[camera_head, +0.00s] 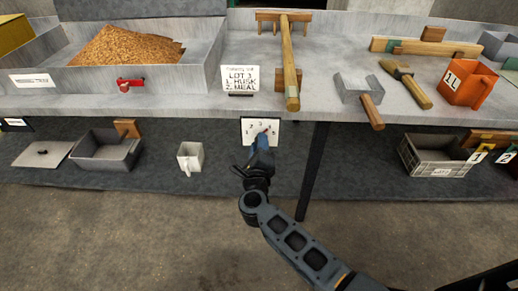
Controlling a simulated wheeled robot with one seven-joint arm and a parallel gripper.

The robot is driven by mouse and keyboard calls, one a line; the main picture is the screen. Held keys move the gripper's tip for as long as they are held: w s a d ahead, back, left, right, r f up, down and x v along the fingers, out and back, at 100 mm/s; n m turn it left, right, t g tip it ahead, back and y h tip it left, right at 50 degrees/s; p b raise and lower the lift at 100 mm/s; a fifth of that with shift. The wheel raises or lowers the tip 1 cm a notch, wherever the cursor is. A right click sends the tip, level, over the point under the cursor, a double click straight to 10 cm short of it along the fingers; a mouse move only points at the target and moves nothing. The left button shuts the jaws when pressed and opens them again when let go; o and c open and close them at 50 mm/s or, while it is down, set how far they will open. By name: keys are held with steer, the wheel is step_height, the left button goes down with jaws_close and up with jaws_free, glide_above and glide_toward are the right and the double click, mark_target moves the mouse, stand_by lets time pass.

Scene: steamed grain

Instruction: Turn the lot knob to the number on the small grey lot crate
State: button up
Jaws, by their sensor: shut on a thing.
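The lot knob's white dial plate (275,129) hangs under the front edge of the upper bench, near the middle of the view. Small marks stand on the plate, and a bit of red shows at its middle. My gripper (262,142) is in front of the plate, shut on the lot knob, which is mostly hidden behind it. I cannot tell which mark the knob points at. The small grey lot crate (436,168) stands on the lower shelf at the right. It has a white label on its front, too small to read.
On the upper bench are a grain tray (182,78), a "LOT 3, 1. HUSK, 2. MEAL" card (240,79), a wooden rake (291,75), a mallet (360,88) and an orange jug (468,84). A white mug (190,157) and grey bin (106,152) stand below. A dark post (313,170) stands right of my gripper.

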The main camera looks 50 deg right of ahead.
steer(key=shift+s+f+m+b, duration=0.1)
steer(key=shift+m+b, duration=1.9)
steer(key=shift+m, duration=1.9)
steer(key=o, duration=1)
steer(key=shift+p+v, duration=0.3)
steer(key=shift+v, duration=3.55)
steer(key=shift+s, duration=0.1)
